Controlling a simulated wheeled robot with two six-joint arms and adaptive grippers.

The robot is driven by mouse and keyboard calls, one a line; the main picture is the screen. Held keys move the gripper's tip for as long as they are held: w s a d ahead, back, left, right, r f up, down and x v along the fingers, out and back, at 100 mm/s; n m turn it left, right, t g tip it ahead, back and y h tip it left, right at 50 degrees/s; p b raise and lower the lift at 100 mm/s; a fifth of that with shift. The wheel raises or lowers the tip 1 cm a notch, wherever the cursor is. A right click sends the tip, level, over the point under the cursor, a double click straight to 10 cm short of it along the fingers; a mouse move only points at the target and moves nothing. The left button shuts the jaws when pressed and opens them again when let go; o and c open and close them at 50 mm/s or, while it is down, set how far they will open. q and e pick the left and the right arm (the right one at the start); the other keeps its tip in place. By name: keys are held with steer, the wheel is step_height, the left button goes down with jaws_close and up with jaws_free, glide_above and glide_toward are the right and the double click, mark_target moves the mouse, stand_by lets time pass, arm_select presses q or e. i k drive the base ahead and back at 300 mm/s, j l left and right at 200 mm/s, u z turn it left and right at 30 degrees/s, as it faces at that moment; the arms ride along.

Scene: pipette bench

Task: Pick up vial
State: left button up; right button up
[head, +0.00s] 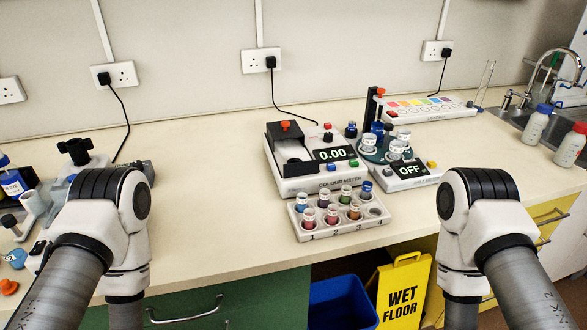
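Several small vials stand upright in a white numbered rack (345,229) near the front edge of the bench. A vial with a blue top (366,190) is at the back right, and a vial with a green top (346,194) is beside it. A vial (309,218) with dark reddish contents is at the front left. The front right slot looks empty. Clear vials with pale lids (396,150) also sit on a round dark holder on the device reading OFF. Both my arms show at the lower left and lower right, but neither gripper is in view.
A colour meter (317,187) reading 0.00 stands behind the rack; the OFF device (407,178) is to its right. Other equipment (78,152) crowds the left. Bottles (537,124) stand by the sink. Bare bench (220,190) lies left of the meter. A wet floor sign (404,290) stands below.

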mark_target(308, 224)
steer(key=i+l+u, duration=0.35)
steer(key=l, duration=0.25)
steer(key=i+l+u, duration=0.15)
steer(key=l, duration=0.2)
steer(key=i, duration=0.05)
